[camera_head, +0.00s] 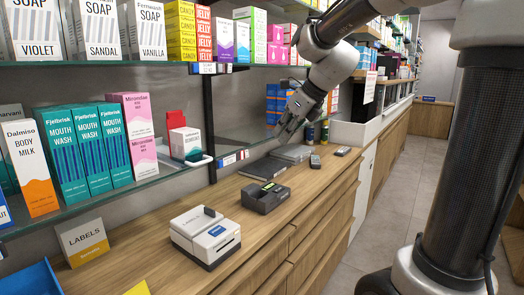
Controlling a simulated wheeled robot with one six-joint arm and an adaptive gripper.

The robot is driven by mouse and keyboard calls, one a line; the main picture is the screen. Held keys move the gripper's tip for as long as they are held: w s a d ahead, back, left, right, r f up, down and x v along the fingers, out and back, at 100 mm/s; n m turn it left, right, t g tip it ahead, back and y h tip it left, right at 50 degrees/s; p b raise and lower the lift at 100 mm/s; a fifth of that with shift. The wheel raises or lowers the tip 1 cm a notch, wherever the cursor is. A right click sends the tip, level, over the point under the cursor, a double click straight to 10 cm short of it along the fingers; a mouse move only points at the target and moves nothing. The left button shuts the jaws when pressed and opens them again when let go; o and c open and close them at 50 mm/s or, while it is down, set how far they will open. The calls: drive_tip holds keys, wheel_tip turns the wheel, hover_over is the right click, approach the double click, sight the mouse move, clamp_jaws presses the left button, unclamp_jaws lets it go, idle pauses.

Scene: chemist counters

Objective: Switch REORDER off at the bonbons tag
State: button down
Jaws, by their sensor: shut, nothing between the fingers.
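My gripper (288,130) is at the end of my raised arm, above the back of the wooden counter and near the lower glass shelf's far end. Its fingers are small and dark in this view, shut and holding nothing. Small shelf tags (230,160) sit on the lower shelf edge, to the left of my gripper. More tags (204,68) sit on the upper shelf edge under the candy and jelly boxes. Their print is too small to read, so I cannot tell which is the bonbons tag. No REORDER switch can be made out.
The counter (140,262) holds a white label printer (205,236), a dark card terminal (266,197), a grey flat device (293,153) and small handsets (315,161). The aisle floor (408,185) is clear.

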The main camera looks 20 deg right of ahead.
sight(247, 153)
drive_tip(key=w+a+r+x, duration=0.1)
drive_tip(key=w+x, duration=0.1)
drive_tip(key=x, duration=1)
drive_tip(key=shift+a, duration=0.35)
drive_tip(key=shift+w, duration=0.1)
drive_tip(key=shift+w+a+f, duration=0.15)
drive_tip(key=shift+w, duration=0.05)
drive_tip(key=shift+w+r, duration=0.1)
drive_tip(key=shift+r, duration=0.8)
